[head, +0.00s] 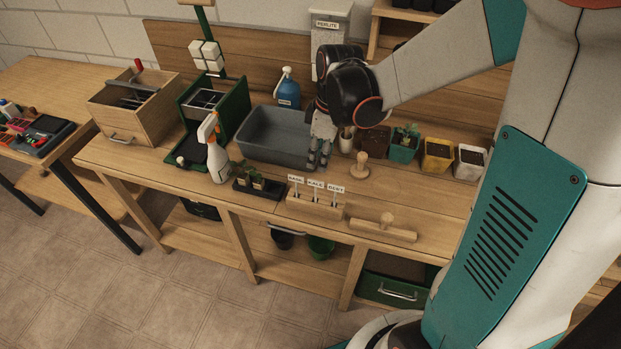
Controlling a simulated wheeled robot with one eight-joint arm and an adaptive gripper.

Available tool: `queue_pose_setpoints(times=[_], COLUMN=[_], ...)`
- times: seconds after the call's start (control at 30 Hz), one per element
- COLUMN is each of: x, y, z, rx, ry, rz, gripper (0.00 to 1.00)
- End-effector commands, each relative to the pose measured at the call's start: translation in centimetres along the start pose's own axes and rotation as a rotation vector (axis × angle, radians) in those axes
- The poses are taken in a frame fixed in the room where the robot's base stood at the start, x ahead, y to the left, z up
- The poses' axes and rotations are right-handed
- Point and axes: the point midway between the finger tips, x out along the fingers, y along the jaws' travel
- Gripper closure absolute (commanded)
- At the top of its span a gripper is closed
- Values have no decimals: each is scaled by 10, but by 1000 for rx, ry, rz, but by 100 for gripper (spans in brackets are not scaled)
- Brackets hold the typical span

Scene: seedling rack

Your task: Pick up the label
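Three small white labels with dark lettering stand upright in a wooden holder (316,209) near the bench's front edge: a left label (296,180), a middle label (316,184) and a right label (336,189). The lettering is too small to read surely. My gripper (319,164) points down over the bench, behind the labels and beside the grey tub's right end. Its two fingertips show a small gap with nothing seen between them. It is apart from the labels.
A grey tub (275,138), white spray bottle (215,150) and black seedling tray (258,189) stand left. Several pots, including a teal pot (403,150), line the back right. Bench between is clear.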

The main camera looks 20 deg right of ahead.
Motion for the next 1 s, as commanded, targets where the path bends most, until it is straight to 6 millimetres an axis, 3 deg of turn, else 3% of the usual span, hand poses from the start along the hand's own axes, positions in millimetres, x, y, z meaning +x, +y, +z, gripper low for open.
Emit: queue_pose_setpoints(times=[0.1,0.23,0.53,0.8,1.0], x=[27,48,70,107,114], y=[0,0,-1,-4,-4], z=[0,0,1,5,5], rx=[0,1,2,1,2], ry=[0,0,0,0,0], rz=[1,1,1,1,1], gripper=[72,72,72,72,72])
